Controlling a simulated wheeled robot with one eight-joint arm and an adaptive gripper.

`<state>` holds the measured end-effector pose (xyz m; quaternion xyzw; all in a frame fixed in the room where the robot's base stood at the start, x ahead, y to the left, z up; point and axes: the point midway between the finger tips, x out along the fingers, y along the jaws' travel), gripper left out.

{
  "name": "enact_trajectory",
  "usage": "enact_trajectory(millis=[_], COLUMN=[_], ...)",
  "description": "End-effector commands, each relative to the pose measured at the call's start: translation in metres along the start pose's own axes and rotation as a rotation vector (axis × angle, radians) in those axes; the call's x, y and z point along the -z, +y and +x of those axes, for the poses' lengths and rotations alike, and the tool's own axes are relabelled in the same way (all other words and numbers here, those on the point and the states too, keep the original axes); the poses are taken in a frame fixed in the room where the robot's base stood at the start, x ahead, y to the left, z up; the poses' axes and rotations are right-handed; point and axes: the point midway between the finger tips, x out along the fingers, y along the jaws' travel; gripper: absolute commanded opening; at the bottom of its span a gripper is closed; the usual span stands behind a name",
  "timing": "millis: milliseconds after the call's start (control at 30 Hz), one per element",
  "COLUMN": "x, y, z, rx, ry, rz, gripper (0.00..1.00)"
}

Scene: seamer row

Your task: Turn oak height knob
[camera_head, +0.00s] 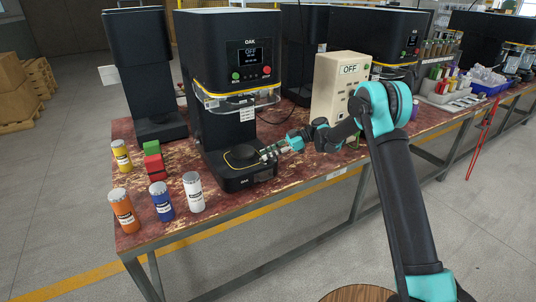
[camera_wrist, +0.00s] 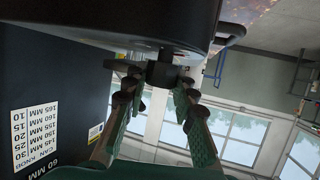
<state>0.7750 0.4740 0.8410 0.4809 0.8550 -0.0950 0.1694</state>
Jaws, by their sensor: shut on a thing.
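The OAK seamer (camera_head: 222,48) is a tall black machine with a yellow stripe; its display reads OFF. My gripper (camera_head: 268,153) reaches in from the right, low at the base's right side. In the wrist view, the small black height knob (camera_wrist: 162,72) sits under the dark machine edge, between the fingertips of my gripper (camera_wrist: 157,85). The fingers are shut on its two sides. The knob's turn position cannot be read. In the head view the gripper hides the knob.
Several cans, including a white one (camera_head: 193,192), stand at the table's left front. Red and green blocks (camera_head: 153,158) lie behind them. A beige box marked OFF (camera_head: 338,88) stands right of the seamer. A CAN/KNOB chart (camera_wrist: 35,137) shows upside down in the wrist view.

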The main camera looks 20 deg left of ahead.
Motion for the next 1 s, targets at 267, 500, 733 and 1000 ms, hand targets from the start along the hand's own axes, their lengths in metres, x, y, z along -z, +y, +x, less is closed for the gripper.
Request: enact_trajectory(millis=[267,500,733,1000], x=[-0.0009,-0.0009,-0.0012,-0.0014], y=[0.0006,0.0003,-0.0002,-0.0003], z=[0.0006,0.0004,0.0003,0.0005], rx=[0.175,0.259,0.287,0.289], ry=[-0.003,-0.003,-0.003,-0.003], rz=[-0.072,-0.106,-0.117,-0.118], gripper=[0.00,0.00,0.00,0.00])
